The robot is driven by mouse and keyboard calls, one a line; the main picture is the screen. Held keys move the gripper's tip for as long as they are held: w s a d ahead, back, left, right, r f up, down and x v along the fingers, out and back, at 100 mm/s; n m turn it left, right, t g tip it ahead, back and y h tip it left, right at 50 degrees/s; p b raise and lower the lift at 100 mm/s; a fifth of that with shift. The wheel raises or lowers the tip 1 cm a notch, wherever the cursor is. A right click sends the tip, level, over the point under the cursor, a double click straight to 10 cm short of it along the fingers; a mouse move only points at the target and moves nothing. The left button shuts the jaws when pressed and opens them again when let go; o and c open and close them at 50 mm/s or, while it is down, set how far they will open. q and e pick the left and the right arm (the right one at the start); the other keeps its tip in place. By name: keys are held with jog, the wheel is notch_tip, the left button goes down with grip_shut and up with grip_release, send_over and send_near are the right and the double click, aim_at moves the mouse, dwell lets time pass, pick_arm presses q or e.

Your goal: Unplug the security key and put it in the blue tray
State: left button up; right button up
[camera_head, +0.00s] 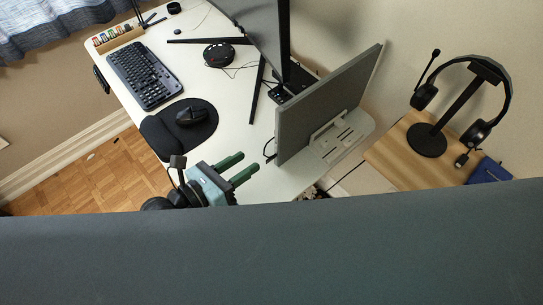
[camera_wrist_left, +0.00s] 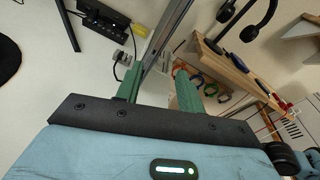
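My left gripper (camera_head: 247,163) is open and empty above the front edge of the white desk. Its green fingers also show apart in the left wrist view (camera_wrist_left: 157,76). A black hub (camera_head: 280,94) lies on the desk by the monitor stand; it shows at the top of the left wrist view (camera_wrist_left: 106,20), beyond the fingers. A dark blue thing (camera_head: 487,172), perhaps the blue tray, is on the wooden side table, partly hidden. My right gripper is not in view.
A grey monitor (camera_head: 325,105) stands close to the right of my left gripper. A headset stand (camera_head: 427,140) is on the wooden side table (camera_head: 392,153). A mouse (camera_head: 190,115) on a dark pad and a keyboard (camera_head: 145,75) lie left. Bare desk lies between pad and monitor.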

aim_at(271, 160)
pick_arm(q)
jog(key=f+m, duration=0.1)
jog(key=f+m+g+y, duration=0.1)
jog(key=f, duration=0.1)
jog(key=a+f+m+g+y, duration=0.1)
jog(key=shift+w+f+m, duration=0.25)
jog(key=shift+f+m, duration=0.05)
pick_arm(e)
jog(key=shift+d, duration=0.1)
pick_arm(q)
jog(key=shift+d, duration=0.1)
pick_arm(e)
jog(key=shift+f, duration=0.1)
